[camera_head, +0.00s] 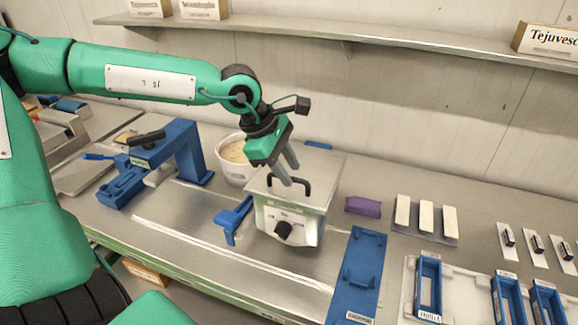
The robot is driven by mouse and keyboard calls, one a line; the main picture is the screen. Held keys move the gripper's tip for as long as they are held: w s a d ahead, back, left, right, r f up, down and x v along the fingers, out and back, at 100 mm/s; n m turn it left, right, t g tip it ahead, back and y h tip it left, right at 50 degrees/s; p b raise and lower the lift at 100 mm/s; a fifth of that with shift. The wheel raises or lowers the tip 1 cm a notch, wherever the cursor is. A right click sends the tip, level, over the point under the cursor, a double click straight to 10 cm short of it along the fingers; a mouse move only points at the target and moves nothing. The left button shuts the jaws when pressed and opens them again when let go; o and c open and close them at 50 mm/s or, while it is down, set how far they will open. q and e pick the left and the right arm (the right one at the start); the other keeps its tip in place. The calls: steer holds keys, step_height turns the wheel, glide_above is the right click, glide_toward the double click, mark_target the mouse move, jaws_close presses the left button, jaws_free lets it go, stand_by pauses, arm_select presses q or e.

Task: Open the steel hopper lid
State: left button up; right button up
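The steel hopper (268,222) is a box with a black knob (284,231) on its front. Its flat steel lid (318,172) lies on top and looks closed. A black bar handle (304,184) stands up from the lid. My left gripper (292,176) reaches down from above at the handle, with its two grey fingers spread apart and a gap between them. One fingertip comes right up to the handle bar; whether it touches is not clear. My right gripper is out of view.
A white tub (233,160) of pale stuff stands close left of the hopper. A blue bracket (232,220) is at its front left and a purple block (363,206) to its right. A blue board (358,275) lies front right. A wall shelf (345,38) runs behind.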

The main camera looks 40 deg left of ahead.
arm_select(q)
steer(key=shift+d+f, duration=0.15)
steer(key=shift+f, duration=0.3)
steer(key=shift+c, duration=0.4)
steer(key=shift+w, duration=0.1)
jaws_close()
